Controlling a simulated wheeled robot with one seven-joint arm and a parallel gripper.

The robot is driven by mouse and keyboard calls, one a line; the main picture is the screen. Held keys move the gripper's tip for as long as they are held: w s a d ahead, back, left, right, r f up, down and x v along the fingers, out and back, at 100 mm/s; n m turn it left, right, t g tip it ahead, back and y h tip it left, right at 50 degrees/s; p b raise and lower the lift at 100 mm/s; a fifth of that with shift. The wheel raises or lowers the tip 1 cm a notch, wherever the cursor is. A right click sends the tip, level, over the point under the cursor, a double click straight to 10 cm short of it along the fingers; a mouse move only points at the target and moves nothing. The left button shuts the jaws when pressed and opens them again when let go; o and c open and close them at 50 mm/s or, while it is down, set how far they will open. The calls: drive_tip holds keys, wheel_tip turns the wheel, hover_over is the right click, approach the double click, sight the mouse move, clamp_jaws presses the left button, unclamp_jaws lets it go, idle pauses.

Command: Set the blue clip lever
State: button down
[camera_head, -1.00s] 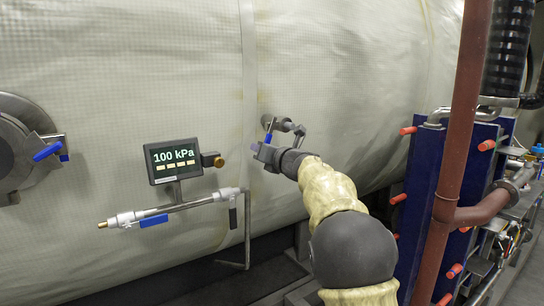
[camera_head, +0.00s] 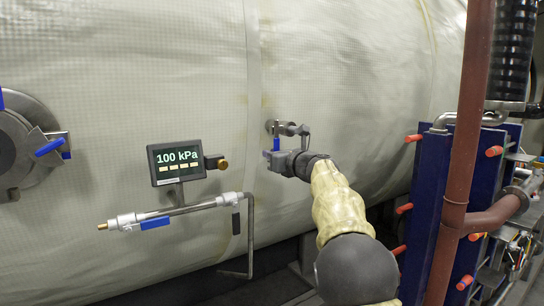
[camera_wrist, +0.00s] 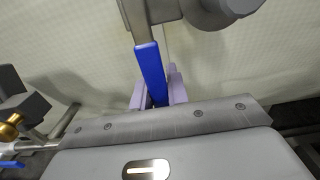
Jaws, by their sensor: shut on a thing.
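The blue clip lever (camera_wrist: 150,68) hangs from a grey metal fitting in the wrist view, and its lower end is between the lilac fingers of my gripper (camera_wrist: 158,97). My gripper is shut on the lever. In the head view the blue lever (camera_head: 277,144) is a small upright strip below the pipe fitting (camera_head: 288,129) on the chamber wall. My gripper (camera_head: 271,156) reaches it from the lower right. The fingers hide the lever's lower end.
A display reading 100 kPa (camera_head: 176,160) stands left of my gripper, with a brass knob (camera_head: 221,163) at its side. Below it runs a pipe with a blue-handled valve (camera_head: 155,223). A round hatch (camera_head: 15,150) is at far left. A brown pipe (camera_head: 457,170) rises at right.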

drive_tip(key=c, duration=1.4)
unclamp_jaws()
drive_tip(key=shift+w+d+f, duration=0.1)
drive_tip(key=shift+w, duration=0.05)
drive_tip(key=shift+o, duration=0.2)
drive_tip(key=b+v, duration=0.3)
drive_tip(key=v, duration=1.4)
drive_tip(key=shift+s+b, duration=0.35)
